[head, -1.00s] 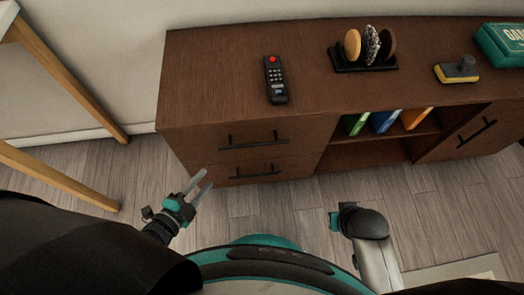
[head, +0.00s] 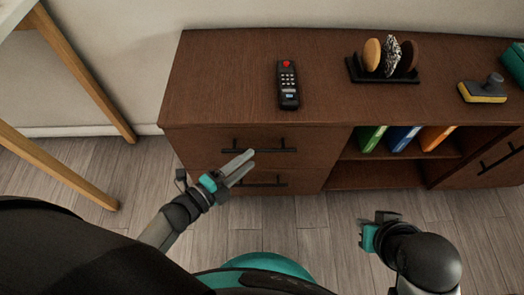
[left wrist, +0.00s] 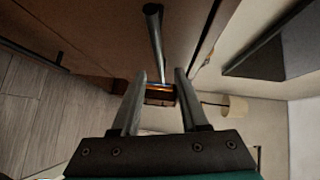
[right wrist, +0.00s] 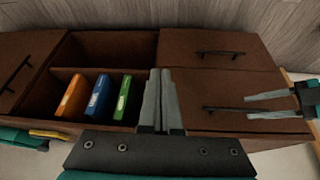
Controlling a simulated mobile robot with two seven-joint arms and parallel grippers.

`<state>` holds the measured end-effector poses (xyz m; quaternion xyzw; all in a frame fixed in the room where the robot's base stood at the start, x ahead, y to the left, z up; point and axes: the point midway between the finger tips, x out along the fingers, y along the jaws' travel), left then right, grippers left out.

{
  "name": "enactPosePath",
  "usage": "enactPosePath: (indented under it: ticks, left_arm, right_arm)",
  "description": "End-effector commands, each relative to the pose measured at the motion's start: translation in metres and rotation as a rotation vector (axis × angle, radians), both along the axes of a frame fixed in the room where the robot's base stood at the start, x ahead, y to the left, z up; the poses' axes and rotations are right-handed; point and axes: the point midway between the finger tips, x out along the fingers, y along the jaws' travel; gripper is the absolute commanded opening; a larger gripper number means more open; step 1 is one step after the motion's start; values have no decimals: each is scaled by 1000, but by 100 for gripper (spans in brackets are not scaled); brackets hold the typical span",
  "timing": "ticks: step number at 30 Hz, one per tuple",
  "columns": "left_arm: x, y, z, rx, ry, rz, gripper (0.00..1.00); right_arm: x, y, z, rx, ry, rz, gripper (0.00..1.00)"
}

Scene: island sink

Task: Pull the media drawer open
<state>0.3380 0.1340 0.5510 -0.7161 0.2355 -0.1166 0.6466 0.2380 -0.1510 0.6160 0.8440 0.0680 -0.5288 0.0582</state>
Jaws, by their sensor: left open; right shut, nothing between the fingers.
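The brown wooden cabinet (head: 230,80) has two stacked drawers at its left, both looking closed. The upper drawer has a black bar handle (head: 275,150), and the lower one has a similar handle (head: 270,184). I cannot tell which is the media drawer. My left gripper (head: 251,160) is open and empty, its tips by the left part of the upper handle. In the left wrist view a dark handle bar (left wrist: 154,35) runs toward the gap between the fingers; contact is unclear. My right gripper (right wrist: 160,72) is shut and empty, in front of the cabinet's open shelf.
Coloured books (head: 403,138) stand on the open shelf. A wooden-legged table (head: 80,70) stands at left. Floor before the drawers is clear.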

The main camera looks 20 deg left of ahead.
Motion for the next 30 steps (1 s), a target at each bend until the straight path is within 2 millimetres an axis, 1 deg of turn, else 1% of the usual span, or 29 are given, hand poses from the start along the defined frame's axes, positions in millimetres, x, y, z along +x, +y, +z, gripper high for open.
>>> enactPosePath:
  ticks: [1, 6, 13, 20, 30]
  left_arm:
    - [12, -7, -3, -1, -5, -2, 44]
    - [27, -15, -5, -1, -2, 0, 44]
    - [44, -25, -8, -1, 0, 0, 44]
    - [52, -30, -9, -1, 1, 1, 44]
    - [53, -30, -9, -2, 1, 1, 43]
  right_arm:
    - [2, 3, -1, 10, -26, 6, 0]
    - [15, 16, -4, 46, -113, 27, 0]
    - [28, 30, -7, 90, -217, 48, 0]
    - [34, 37, -6, 114, -271, 58, 0]
    - [35, 38, -6, 118, -278, 58, 0]
